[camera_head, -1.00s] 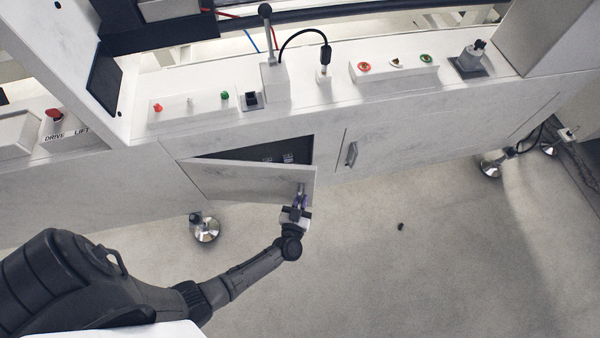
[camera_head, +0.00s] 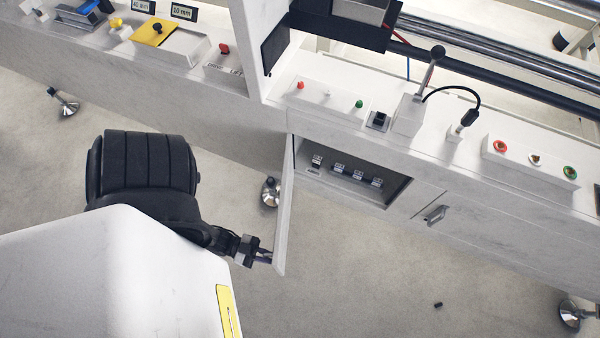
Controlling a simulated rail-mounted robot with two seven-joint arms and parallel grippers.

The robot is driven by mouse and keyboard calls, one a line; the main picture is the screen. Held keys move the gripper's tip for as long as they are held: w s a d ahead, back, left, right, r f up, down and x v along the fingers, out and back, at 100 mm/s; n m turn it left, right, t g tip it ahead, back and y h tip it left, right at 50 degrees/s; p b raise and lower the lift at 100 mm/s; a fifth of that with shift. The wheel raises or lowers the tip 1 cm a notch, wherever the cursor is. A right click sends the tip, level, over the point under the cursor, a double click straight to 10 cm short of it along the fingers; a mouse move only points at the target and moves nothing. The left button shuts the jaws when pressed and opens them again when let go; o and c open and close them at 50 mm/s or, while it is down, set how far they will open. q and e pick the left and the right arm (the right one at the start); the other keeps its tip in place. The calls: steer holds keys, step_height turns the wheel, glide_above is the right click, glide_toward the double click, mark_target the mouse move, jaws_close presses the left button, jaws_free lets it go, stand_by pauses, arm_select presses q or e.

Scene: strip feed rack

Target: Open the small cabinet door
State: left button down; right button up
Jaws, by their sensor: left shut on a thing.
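The small cabinet door (camera_head: 284,212) stands swung wide open on its left edge, seen nearly edge-on. The cabinet opening (camera_head: 396,190) is uncovered and shows a dark inside with several small switches (camera_head: 340,169). My left gripper (camera_head: 264,257) is at the free, near end of the door, on its left side. It is shut on the door's handle, which is mostly hidden by the fingers and the door. My right gripper is not in view.
A second closed door with a metal handle (camera_head: 435,215) is right of the opening. Control buttons and a lever (camera_head: 430,70) sit on the rack above. Metal feet (camera_head: 270,191) stand on the floor. The floor right of the door is mostly clear, with a small dark object (camera_head: 438,305).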

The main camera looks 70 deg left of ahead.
arm_select(q)
steer(key=s+a+m+g+h+b, duration=0.3)
steer(key=s+a+m+g+h, duration=0.2)
steer(key=s+a, duration=0.7)
steer(key=shift+s+a+m+g+h, duration=0.25)
steer(key=shift+s+m+g+h, duration=0.25)
steer(key=shift+s, duration=0.55)
steer(key=c, duration=1.2)
jaws_free()
steer(key=shift+a, duration=0.1)
steer(key=shift+b+v, duration=1.4)
steer(key=shift+v, duration=5.45)
steer(key=shift+w+r, duration=0.1)
steer(key=shift+w, duration=0.05)
